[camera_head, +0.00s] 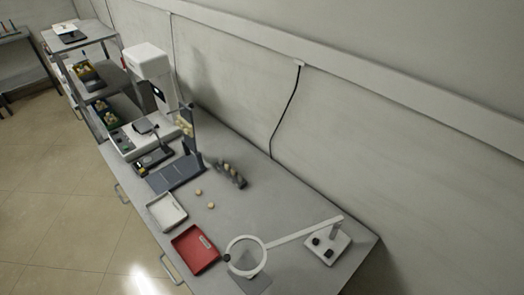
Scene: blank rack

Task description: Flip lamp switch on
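A white lamp with a round ring head (264,247) stands at the near right end of the grey table. A flat white arm (298,231) joins the ring to a post on a square white base (340,246). Two small dark knobs (316,241) sit on the base, and another dark knob (227,258) is at the ring's left edge. I cannot tell which is the switch. The ring shows no clear glow. Neither of my grippers is in view.
A red tray (188,262) and a white tray (158,221) lie left of the ring on the grey table (290,205). A dark stand, small round pieces and a white machine (150,62) are farther back. A black cable (288,108) hangs down the wall.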

